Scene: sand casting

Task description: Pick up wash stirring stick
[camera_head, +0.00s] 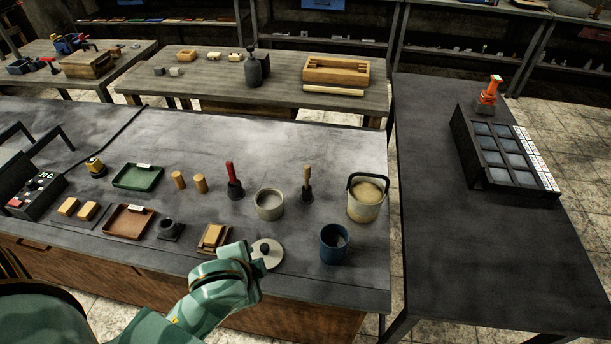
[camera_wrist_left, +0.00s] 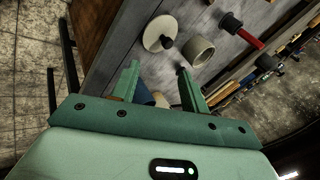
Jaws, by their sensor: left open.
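I cannot tell for certain which object is the wash stirring stick. A tool with an upright wooden handle (camera_head: 306,178) stands in a dark base, right of a grey pot (camera_head: 269,205). A red-handled tool (camera_head: 231,176) stands in a dark base left of the pot. The red handle also shows in the left wrist view (camera_wrist_left: 249,38), with the pot (camera_wrist_left: 199,52). My left gripper (camera_wrist_left: 158,85) is open and appears empty. In the head view its wrist is at the table's front edge, beside a round grey lid (camera_head: 267,254); its fingertips are hard to see there.
A blue cup (camera_head: 333,246) and a sand-filled bucket (camera_head: 366,199) stand right of the pot. A small wooden block on a tray (camera_head: 213,237) lies left of the lid. Wooden cylinders (camera_head: 200,184) and a green tray (camera_head: 138,177) are farther left. The table behind the tools is clear.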

